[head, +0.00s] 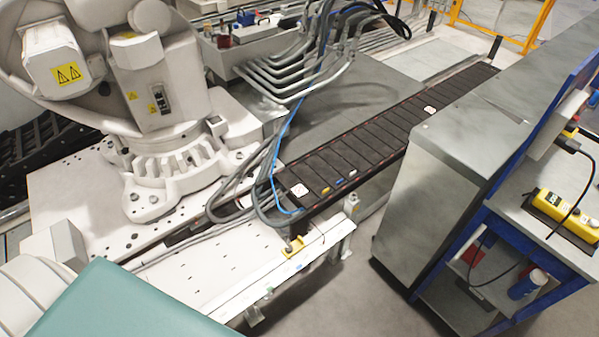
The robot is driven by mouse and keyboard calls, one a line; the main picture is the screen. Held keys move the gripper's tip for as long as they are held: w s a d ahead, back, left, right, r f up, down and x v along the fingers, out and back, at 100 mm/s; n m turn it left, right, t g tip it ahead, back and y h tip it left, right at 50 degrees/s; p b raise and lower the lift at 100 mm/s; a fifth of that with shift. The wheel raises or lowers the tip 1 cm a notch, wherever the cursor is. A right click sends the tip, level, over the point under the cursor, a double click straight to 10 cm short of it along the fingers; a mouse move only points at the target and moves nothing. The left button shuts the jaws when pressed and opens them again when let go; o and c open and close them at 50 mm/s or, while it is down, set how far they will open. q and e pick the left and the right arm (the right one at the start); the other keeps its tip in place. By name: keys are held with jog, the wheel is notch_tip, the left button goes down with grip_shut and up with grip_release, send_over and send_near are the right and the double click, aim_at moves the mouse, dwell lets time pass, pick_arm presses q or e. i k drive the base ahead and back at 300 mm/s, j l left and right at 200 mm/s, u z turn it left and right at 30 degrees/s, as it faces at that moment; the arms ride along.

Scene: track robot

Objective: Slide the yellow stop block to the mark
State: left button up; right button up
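A small yellow piece (326,190) lies on the near end of the black segmented track (385,139). Another yellow piece (292,247) sits at the edge of the white base plate, just below the track's near end. I cannot tell which of them is the stop block. A white square mark (300,190) is on the track's near end, left of the small yellow piece. A second white square mark (430,110) is farther up the track. Neither of my grippers is in view.
A large white robot arm (165,115) stands on the base plate (80,190), with cables (262,180) draping beside the track's near end. A grey cabinet (425,195) stands right. A teal surface (130,305) fills the lower left.

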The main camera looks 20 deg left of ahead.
aim_at(298, 245)
jog(key=u, duration=0.8)
